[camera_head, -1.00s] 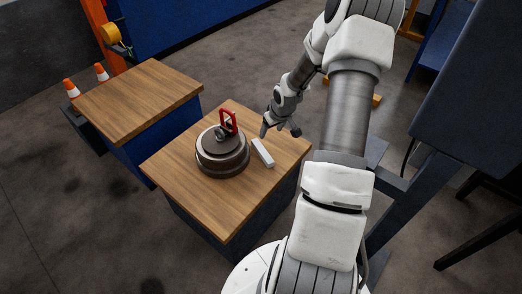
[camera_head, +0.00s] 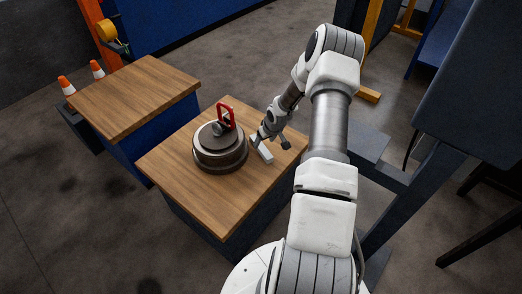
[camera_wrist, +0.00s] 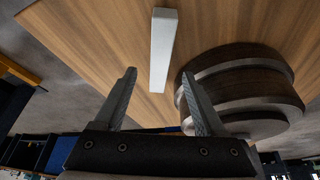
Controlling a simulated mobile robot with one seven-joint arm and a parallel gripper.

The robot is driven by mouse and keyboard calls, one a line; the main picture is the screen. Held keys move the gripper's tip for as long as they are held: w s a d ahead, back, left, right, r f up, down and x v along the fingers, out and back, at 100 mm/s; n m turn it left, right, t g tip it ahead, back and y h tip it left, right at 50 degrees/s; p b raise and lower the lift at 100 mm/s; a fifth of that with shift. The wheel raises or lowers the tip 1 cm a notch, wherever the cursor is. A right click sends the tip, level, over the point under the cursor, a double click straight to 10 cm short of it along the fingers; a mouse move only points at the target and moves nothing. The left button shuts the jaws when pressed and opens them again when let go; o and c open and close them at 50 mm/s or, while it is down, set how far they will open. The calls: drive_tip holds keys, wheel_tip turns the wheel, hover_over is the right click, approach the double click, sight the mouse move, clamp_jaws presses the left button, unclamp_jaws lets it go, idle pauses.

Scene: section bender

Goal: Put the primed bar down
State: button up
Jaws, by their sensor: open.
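The primed bar (camera_head: 262,152) is a short, pale grey-white bar. It lies on the wooden top of the nearer bench (camera_head: 190,206), just right of a round dark stepped fixture (camera_head: 219,160) with a red handle (camera_head: 226,114). My gripper (camera_head: 271,142) is open and empty over the bar. In the wrist view, the bar (camera_wrist: 162,50) lies ahead of the open fingers (camera_wrist: 163,102), its near end reaching about between their tips. The fixture (camera_wrist: 245,85) shows beside the right finger. I cannot tell whether a finger touches the bar.
A second wood-topped bench (camera_head: 135,95) stands to the left, with orange and white cones (camera_head: 66,86) behind it. The front of the nearer top is clear. A large dark blue machine panel (camera_head: 470,85) stands at the right.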

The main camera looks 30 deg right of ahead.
sight(261, 146)
drive_tip(key=b+x, duration=0.1)
drive_tip(key=x, duration=0.4)
drive_tip(key=shift+w+f+b, duration=0.1)
drive_tip(key=shift+w+b, duration=0.05)
drive_tip(key=shift+b, duration=0.2)
clamp_jaws()
